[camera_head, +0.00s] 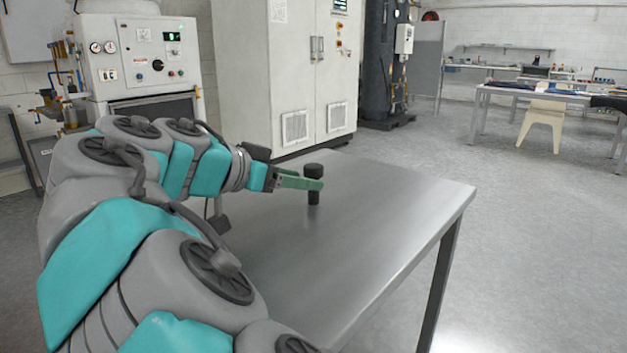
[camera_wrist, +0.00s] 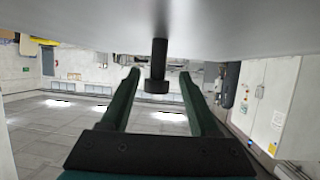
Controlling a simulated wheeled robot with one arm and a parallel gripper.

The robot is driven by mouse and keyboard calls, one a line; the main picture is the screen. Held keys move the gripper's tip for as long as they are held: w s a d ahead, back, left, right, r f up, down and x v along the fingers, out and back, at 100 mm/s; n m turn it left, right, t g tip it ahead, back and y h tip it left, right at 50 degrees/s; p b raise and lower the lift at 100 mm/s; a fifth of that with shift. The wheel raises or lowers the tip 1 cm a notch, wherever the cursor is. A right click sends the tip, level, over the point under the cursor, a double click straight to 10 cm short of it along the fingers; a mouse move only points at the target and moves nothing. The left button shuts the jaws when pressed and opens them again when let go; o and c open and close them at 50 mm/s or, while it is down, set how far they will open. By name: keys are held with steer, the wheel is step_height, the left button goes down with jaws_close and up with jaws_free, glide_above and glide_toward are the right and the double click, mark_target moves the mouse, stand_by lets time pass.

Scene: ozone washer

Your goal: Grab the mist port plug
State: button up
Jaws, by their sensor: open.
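The mist port plug (camera_head: 314,170) is a small black cylinder with a wider cap, standing upright on the metal table (camera_head: 400,215). In the wrist view, which is upside down, the plug (camera_wrist: 158,86) shows its cap lowest and its narrower stem against the table surface. My gripper (camera_head: 318,184) has green fingers reaching level across the plug's middle in the head view. In the wrist view my open gripper (camera_wrist: 158,74) has one finger on each side of the plug near the tips, with a visible gap on both sides. The near finger hides the plug's middle in the head view.
The tabletop around the plug is otherwise clear. A white cabinet (camera_head: 300,70) stands behind the table, and a control panel machine (camera_head: 150,60) is at back left. Workbenches (camera_head: 540,92) and a beige stool (camera_head: 544,120) stand far right, past open floor.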

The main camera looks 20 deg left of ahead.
mark_target(314, 202)
steer(key=x, duration=0.4)
steer(key=shift+s+d, duration=0.1)
steer(key=shift+d, duration=0.05)
steer(key=shift+c, duration=0.4)
jaws_close()
